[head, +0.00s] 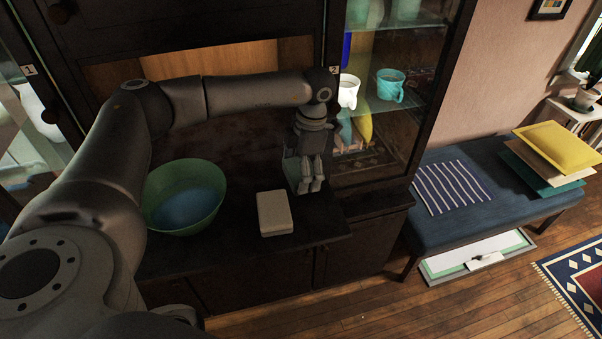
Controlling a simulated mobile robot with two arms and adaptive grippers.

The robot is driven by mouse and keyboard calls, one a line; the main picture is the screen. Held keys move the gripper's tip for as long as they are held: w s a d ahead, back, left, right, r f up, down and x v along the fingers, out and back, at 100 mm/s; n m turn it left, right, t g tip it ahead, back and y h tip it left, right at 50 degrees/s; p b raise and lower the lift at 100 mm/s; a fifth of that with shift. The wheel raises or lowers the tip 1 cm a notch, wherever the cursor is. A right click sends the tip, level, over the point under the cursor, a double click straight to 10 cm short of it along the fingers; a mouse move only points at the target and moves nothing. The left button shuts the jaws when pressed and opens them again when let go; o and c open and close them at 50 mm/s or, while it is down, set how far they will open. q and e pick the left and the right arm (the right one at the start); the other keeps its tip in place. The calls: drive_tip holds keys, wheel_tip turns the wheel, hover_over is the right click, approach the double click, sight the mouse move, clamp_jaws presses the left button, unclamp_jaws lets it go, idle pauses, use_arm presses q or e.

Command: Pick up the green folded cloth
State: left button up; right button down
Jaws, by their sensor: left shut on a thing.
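My left gripper (310,187) points down over the right part of the dark cabinet counter. It is shut on the green folded cloth (290,169), of which only a dim green edge shows to the left of the fingers. The gripper and the shadow hide the rest of the cloth. I cannot tell whether the cloth touches the counter. My right gripper is not in view.
A green bowl (211,196), blue inside, stands left on the counter (245,250). A pale block (274,213) lies just left of the gripper. A glass-fronted compartment with cups (390,85) stands right. A blue bench (470,220) holds a striped cloth (453,187) and stacked cushions (558,148).

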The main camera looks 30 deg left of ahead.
sight(298, 171)
use_arm(q)
drive_tip(key=shift+r, duration=0.15)
drive_tip(key=shift+r+b, duration=0.5)
drive_tip(key=shift+b, duration=0.25)
drive_tip(key=shift+s+r+b, duration=0.2)
drive_tip(key=shift+r+b, duration=0.2)
drive_tip(key=shift+r, duration=0.25)
drive_tip(key=shift+s+r+b, duration=0.15)
drive_tip(key=shift+r+b, duration=0.2)
drive_tip(key=shift+r, duration=0.25)
drive_tip(key=s+r+b, duration=0.3)
drive_tip(key=s+r, duration=0.6)
drive_tip(key=s, duration=0.4)
drive_tip(key=shift+s+d+r, duration=0.15)
drive_tip(key=shift+d, duration=0.3)
